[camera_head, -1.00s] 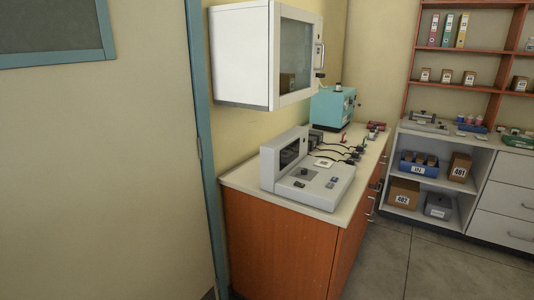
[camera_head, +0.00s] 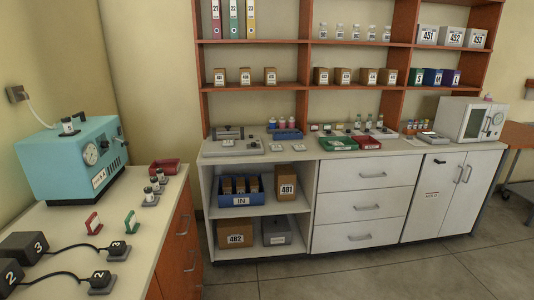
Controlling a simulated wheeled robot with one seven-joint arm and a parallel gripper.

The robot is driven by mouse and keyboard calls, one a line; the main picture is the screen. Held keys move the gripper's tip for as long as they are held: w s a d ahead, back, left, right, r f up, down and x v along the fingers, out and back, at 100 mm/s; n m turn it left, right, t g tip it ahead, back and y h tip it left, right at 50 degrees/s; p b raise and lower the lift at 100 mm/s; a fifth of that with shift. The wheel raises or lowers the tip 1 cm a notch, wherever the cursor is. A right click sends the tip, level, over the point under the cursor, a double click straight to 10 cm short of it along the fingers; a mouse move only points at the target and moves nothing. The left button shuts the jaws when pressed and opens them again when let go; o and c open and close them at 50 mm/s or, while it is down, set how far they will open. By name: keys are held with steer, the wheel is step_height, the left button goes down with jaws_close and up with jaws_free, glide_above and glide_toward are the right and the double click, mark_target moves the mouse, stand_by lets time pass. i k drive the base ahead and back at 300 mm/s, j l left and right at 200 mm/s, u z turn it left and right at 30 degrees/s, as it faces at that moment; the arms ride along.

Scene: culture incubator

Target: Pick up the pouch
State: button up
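I cannot make out a pouch for certain in the head view. Small flat white items (camera_head: 299,147) lie on the white counter (camera_head: 220,158), too small to identify. A blue bin (camera_head: 241,200) marked "IN" stands on the upper open shelf below and holds brown, box-like items. A green tray (camera_head: 338,144) and a red tray (camera_head: 367,143) sit further right on the counter, with contents too small to name. My gripper is not in view.
A left bench (camera_head: 130,245) carries a teal device (camera_head: 75,160), cabled blocks and a red tray (camera_head: 164,167). A white incubator-like box (camera_head: 470,120) stands at the counter's right end. Shelves with binders and boxes rise behind. The floor (camera_head: 370,275) in front of the drawers is clear.

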mark_target(226, 142)
steer(key=i+l, duration=0.1)
steer(key=i, duration=0.85)
steer(key=i+u, duration=0.1)
steer(key=i, duration=0.8)
steer(key=i+u, duration=0.2)
steer(key=i, duration=0.3)
steer(key=i+l+u, duration=0.25)
steer(key=i, duration=0.25)
steer(key=i+l+u, duration=0.2)
steer(key=i, duration=0.3)
